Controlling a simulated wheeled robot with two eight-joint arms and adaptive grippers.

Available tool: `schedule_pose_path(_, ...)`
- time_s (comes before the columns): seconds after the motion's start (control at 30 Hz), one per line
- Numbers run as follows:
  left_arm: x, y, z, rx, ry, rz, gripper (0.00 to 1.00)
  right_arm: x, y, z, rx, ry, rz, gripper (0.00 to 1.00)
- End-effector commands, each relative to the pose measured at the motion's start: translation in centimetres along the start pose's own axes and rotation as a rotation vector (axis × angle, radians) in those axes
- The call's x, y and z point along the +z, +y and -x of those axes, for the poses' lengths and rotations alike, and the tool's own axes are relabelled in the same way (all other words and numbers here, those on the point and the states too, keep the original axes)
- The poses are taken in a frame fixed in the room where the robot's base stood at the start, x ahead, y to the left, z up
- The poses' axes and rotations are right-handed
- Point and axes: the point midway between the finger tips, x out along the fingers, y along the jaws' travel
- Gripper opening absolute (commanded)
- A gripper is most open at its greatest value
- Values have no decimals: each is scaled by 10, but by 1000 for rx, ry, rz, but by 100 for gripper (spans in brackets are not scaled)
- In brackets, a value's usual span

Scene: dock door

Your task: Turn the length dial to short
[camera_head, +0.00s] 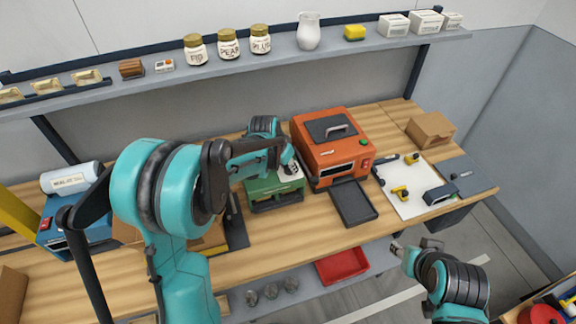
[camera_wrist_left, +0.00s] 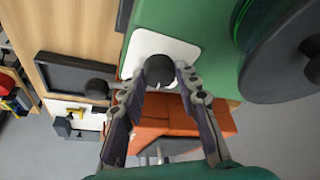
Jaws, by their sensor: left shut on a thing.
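The green machine (camera_head: 268,196) stands on the bench left of the orange machine. The length dial looks to be the round black knob (camera_wrist_left: 158,68) on a white plate (camera_wrist_left: 170,42) of the green housing (camera_wrist_left: 212,25) in the left wrist view. My left gripper (camera_wrist_left: 160,82) is shut on this knob, one finger on each side. In the head view my left gripper (camera_head: 287,166) is at the machine's top and its hand hides the knob. I cannot read which setting the dial points to. My right gripper (camera_head: 398,248) hangs in front of the bench, away from the dial; its fingers are too small to judge.
The orange machine (camera_head: 326,150) with a dark tray (camera_head: 354,202) stands close on the right. A white board (camera_head: 408,202) with yellow-and-black tools lies further right. A large dark disc (camera_wrist_left: 285,65) is near the left gripper. A shelf (camera_head: 240,60) with jars runs above.

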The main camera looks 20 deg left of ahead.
Motion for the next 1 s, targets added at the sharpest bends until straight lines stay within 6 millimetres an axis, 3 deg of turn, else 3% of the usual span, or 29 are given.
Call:
schedule_pose_path(0.37,0,3,-1,-84,0,200,2,3,0,-4,0,0,0,40)
schedule_pose_path(1.0,-2,5,-2,-317,0,760,2,9,0,-12,0,0,0,40)
